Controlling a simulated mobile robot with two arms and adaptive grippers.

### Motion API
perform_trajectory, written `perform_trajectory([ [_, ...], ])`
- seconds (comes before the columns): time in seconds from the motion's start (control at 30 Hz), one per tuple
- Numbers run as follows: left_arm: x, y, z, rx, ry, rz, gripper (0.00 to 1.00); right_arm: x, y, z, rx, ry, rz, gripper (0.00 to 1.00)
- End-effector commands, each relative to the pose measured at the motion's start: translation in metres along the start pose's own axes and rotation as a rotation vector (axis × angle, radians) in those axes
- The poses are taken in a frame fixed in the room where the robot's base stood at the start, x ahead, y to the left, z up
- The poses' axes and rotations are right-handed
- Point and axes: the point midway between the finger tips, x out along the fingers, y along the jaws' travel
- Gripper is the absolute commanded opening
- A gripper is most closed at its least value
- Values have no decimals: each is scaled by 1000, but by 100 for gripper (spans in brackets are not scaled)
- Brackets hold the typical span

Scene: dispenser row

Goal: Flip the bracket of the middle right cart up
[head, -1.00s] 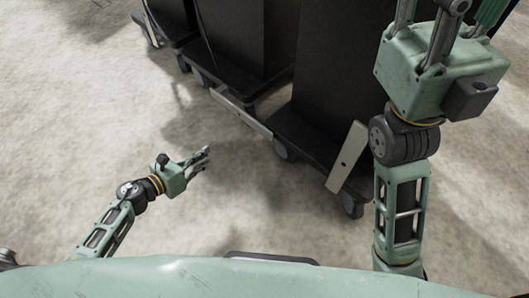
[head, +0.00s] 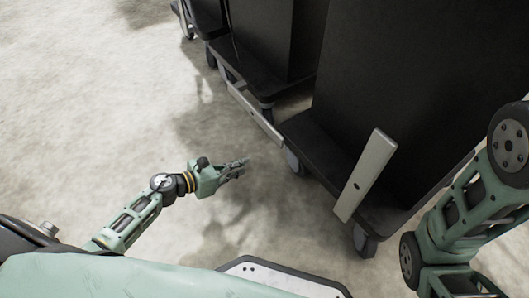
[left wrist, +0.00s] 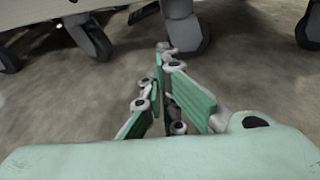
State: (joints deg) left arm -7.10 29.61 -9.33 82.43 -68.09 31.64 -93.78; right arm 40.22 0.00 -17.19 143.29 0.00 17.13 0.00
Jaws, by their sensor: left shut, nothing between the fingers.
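Dark carts stand in a row from upper left to right. The nearest cart (head: 405,90) has a pale metal bracket (head: 365,175) slanting upward at its front edge. The cart behind it (head: 275,40) has a pale bracket (head: 255,117) lying low along its front edge. I cannot tell for sure which cart is the middle right one. My left gripper (head: 244,164) is shut and empty, left of the nearest cart and apart from both brackets. Its closed fingers also show in the left wrist view (left wrist: 166,52). My right gripper is outside the frames; only its arm shows at right.
Caster wheels (head: 365,241) stick out below the carts; some also show in the left wrist view (left wrist: 188,34). Another cart (head: 208,20) stands farther back. The concrete floor (head: 110,120) at left is clear.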

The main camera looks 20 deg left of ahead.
Motion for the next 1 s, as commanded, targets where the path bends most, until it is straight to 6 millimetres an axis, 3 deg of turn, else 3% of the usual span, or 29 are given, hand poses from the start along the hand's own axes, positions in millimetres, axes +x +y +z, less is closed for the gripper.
perform_trajectory([
  [0.17,1,0,0,-1,0,0,0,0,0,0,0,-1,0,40],
  [0.33,14,0,-2,-1,-2,0,0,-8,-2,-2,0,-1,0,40],
  [0.77,103,0,-3,0,-4,1,0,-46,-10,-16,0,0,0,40],
  [0.83,96,1,13,5,-1,0,0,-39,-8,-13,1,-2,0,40],
  [1.0,89,0,31,2,-1,0,0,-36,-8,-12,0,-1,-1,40],
])
